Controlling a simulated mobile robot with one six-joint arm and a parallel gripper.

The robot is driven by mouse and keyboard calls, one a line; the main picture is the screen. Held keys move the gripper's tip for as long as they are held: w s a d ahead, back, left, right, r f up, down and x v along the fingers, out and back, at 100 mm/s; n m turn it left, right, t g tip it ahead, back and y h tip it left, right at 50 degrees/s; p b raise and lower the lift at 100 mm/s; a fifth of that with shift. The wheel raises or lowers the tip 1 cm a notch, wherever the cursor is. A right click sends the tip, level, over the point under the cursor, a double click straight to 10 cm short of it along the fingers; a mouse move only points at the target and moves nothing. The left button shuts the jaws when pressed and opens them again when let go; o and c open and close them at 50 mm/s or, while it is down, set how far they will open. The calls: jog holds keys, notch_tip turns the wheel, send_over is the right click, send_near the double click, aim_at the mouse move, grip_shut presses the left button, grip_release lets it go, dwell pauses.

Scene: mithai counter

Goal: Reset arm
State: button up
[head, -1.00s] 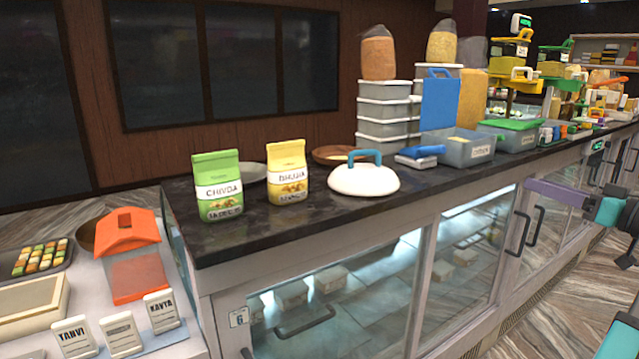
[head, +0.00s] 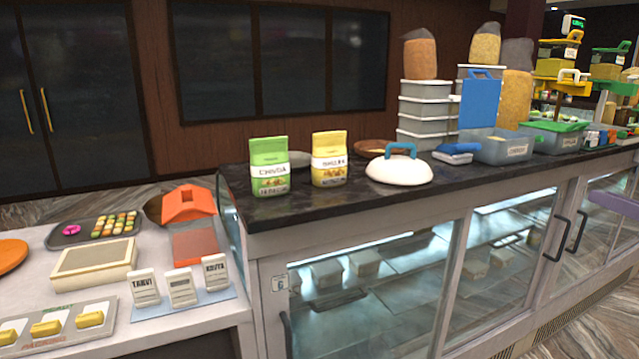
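My gripper is not visible in the head view. A purple link of my arm (head: 614,203) shows at the right edge, in front of the counter's glass front. Whether my gripper holds anything is hidden.
A dark counter (head: 330,203) carries a green bag (head: 269,168), a yellow bag (head: 329,160), a white lid with blue handle (head: 398,168) and stacked grey tubs (head: 426,110). A lower white counter at left holds a tray (head: 70,238), label cards (head: 181,287) and an orange-lidded box (head: 195,240).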

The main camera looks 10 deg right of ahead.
jog(key=w+a+f+n+g+y, duration=0.2)
jog(key=w+a+f+g+y, duration=0.35)
jog(key=w+a+f, duration=1.4)
jog(key=w+a+f+g+y, duration=0.1)
jog(key=w+a+f+g, duration=0.15)
jog(key=a+f, duration=1)
jog(key=w+a+f+g+y, duration=0.25)
jog(key=a+f, duration=0.65)
jog(key=f, duration=0.6)
jog(key=s+a+f+g+h, duration=0.1)
jog(key=s+a+f+g, duration=0.2)
jog(key=s+a+f, duration=0.45)
jog(key=s+a+f+g+h, duration=0.1)
jog(key=s+a+f+g, duration=0.3)
jog(key=f, duration=0.6)
jog(key=s+a+f+g+h, duration=0.1)
jog(key=s+a+f+g, duration=0.1)
jog(key=s+a+f, duration=0.6)
jog(key=s+d+f+g+h, duration=0.2)
jog(key=s+f+g+h, duration=0.2)
jog(key=s+f, duration=0.85)
jog(key=s+d+f+m+h, duration=0.1)
jog(key=s+d+h, duration=0.4)
jog(key=d, duration=0.4)
jog(key=shift+s+m, duration=0.3)
jog(key=shift+m, duration=0.1)
